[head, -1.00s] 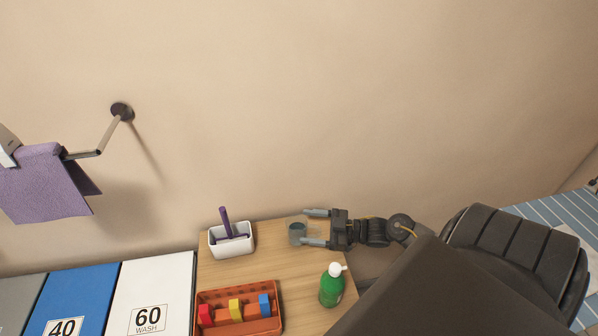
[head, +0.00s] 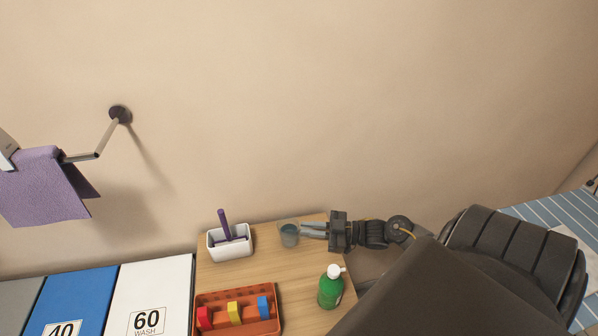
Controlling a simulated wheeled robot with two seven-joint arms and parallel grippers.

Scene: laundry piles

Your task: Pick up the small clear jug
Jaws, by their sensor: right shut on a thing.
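The small clear jug (head: 289,236) stands on the wooden table near its back edge, left of my right gripper. It is see-through and bluish-grey. My right gripper (head: 304,230) reaches in from the right, its fingers close together and shut on the right side of the jug. Just what part of the jug lies between the fingertips is too small to tell.
A white tub (head: 230,243) with a purple-handled tool stands left of the jug. An orange tray (head: 240,325) with red, yellow and blue pieces lies in front. A green bottle (head: 330,290) with a white top stands front right. The wall is close behind.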

